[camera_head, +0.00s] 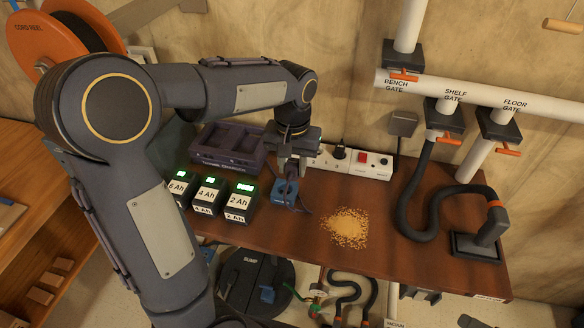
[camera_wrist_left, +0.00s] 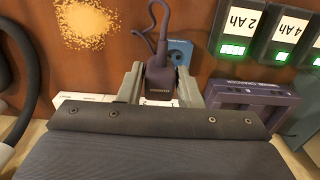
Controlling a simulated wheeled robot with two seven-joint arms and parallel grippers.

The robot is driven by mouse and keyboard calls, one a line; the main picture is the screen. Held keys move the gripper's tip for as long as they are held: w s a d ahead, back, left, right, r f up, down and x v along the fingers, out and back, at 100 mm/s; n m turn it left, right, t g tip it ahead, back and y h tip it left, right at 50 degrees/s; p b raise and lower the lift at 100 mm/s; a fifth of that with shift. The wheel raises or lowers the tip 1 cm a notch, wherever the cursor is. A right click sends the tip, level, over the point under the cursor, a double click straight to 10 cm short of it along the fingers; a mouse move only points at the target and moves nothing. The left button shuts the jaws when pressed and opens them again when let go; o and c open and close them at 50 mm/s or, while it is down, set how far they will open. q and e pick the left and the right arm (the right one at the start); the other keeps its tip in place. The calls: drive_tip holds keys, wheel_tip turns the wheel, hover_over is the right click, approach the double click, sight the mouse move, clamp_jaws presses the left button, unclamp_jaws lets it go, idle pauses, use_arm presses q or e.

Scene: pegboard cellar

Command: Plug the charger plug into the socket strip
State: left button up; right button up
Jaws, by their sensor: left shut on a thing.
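The charger plug (camera_wrist_left: 159,82) is a dark purple-grey block with a cord curling from its far end in the left wrist view. My left gripper (camera_head: 290,166) is shut on it, one finger on each side, over the bench. The white socket strip (camera_head: 372,173) lies along the back of the bench, with a red switch. Its left part is partly hidden behind my gripper in the head view. In the left wrist view only bits of the strip (camera_wrist_left: 82,97) show beyond the gripper body. I cannot tell whether the plug touches it. My right gripper is not in view.
A black plug (camera_head: 339,151) sits in the strip. A blue block (camera_head: 281,191) lies just below the gripper. Several labelled batteries (camera_head: 208,195) and a purple tray (camera_head: 226,144) stand to the left. Sawdust (camera_head: 347,228) and a dark hose (camera_head: 418,205) lie to the right.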

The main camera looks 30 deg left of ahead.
use_arm(q)
drive_tip(key=w+a+f+p, duration=0.1)
drive_tip(key=w+a+p, duration=0.3)
drive_tip(key=w, duration=0.5)
drive_tip(key=w+a+f+p, duration=0.2)
drive_tip(key=w+a, duration=0.3)
drive_tip(key=w, duration=0.4)
drive_tip(key=shift+f+p, duration=0.15)
drive_tip(key=shift+p, duration=0.7)
idle(0.4)
drive_tip(key=shift+f+b, duration=0.95)
drive_tip(key=shift+f, duration=0.55)
drive_tip(key=shift+f+b, duration=0.9)
drive_tip(key=shift+f, duration=0.6)
idle(2.0)
